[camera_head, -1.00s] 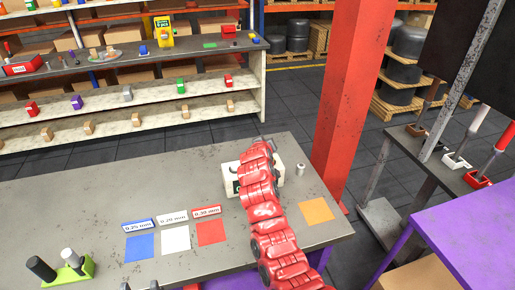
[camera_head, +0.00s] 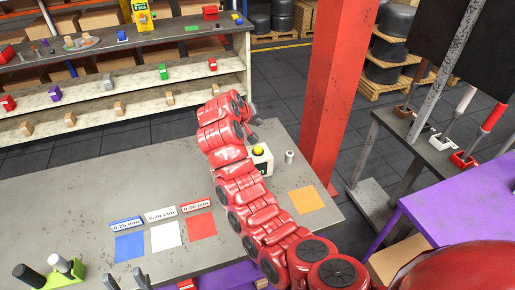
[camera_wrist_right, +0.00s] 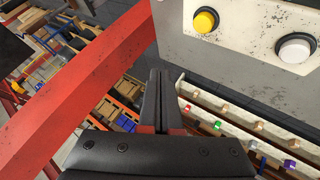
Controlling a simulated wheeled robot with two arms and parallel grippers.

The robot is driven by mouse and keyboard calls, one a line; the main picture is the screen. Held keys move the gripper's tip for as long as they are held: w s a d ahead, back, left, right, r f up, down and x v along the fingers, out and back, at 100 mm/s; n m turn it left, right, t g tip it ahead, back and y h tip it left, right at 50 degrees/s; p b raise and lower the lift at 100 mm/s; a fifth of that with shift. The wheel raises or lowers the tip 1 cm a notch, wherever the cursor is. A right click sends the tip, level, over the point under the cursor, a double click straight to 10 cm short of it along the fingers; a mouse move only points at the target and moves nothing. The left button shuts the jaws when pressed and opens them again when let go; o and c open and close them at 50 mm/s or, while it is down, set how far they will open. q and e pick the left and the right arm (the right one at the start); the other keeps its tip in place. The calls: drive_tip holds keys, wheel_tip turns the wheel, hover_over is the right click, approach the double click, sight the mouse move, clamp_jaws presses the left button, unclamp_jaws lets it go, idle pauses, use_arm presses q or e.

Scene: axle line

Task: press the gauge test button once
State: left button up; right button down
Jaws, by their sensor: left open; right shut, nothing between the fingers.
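The gauge box (camera_head: 265,165) stands on the grey bench, pale, with a yellow button (camera_head: 258,150) on top; my right arm hides part of it in the head view. In the right wrist view the box face (camera_wrist_right: 235,45) fills the upper right, with the yellow button (camera_wrist_right: 204,21) and a white button (camera_wrist_right: 295,48). Which one is the test button is not marked. My right gripper (camera_head: 257,124) is shut and empty, by the box and apart from both buttons; its closed fingers (camera_wrist_right: 165,75) point past the box edge. My left gripper (camera_head: 127,277) is open and empty at the bottom.
Blue, white, red and orange squares lie on the bench (camera_head: 70,210), with thickness labels behind three. A small metal cylinder (camera_head: 289,156) stands right of the box. A green holder (camera_head: 62,275) is at lower left. A red post (camera_head: 335,90) rises behind the bench's right end.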

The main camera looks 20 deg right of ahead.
drive_tip(key=b, duration=0.2)
hover_over(257, 150)
wheel_tip(257, 150, down, 7)
drive_tip(key=shift+s+f, duration=0.1)
drive_tip(key=shift+f, duration=0.1)
drive_tip(key=shift+f+b, duration=0.35)
drive_tip(key=shift+f, duration=0.3)
idle(1.4)
drive_tip(key=shift+f+b, duration=0.35)
drive_tip(key=shift+b, duration=0.05)
drive_tip(key=shift+f+b, duration=0.35)
drive_tip(key=shift+f, duration=0.2)
idle(0.5)
drive_tip(key=shift+r, duration=1)
